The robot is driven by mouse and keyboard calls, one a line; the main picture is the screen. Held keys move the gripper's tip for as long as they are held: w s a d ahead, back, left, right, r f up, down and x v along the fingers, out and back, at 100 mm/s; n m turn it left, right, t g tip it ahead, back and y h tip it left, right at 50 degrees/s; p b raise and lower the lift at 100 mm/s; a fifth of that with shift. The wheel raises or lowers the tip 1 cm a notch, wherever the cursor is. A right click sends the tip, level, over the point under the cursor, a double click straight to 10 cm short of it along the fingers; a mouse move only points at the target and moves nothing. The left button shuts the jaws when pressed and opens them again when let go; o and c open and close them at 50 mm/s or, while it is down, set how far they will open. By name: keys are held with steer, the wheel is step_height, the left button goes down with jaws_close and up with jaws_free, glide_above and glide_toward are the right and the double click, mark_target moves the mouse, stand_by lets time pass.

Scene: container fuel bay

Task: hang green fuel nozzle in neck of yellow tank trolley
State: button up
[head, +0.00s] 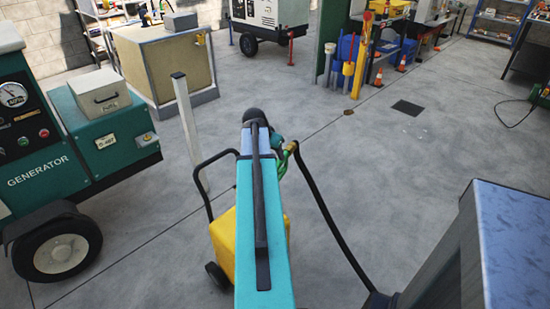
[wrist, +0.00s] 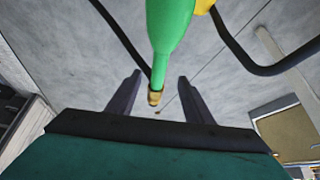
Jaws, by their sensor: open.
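The yellow tank trolley (head: 222,243) stands on the floor, partly hidden behind my arm in the head view. A yellow part of it (wrist: 204,6) shows at the top of the wrist view. The green fuel nozzle (wrist: 172,38) reaches down from the top edge of the wrist view, its brass end (wrist: 155,97) between my fingers. Some green of it (head: 283,163) shows beside my arm in the head view. My gripper (wrist: 160,76) is open, with a gap on each side of the nozzle. The tank neck and the nozzle's far end are hidden, so I cannot tell whether it sits in the neck.
A black hose (head: 325,212) runs from near the nozzle down to the right. The trolley's black handle (head: 208,207) stands on its left. A white post (head: 187,125) and the green generator (head: 75,140) are farther left. Open floor (head: 410,165) lies to the right.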

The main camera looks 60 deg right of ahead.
steer(key=v, duration=0.7)
stand_by(0.7)
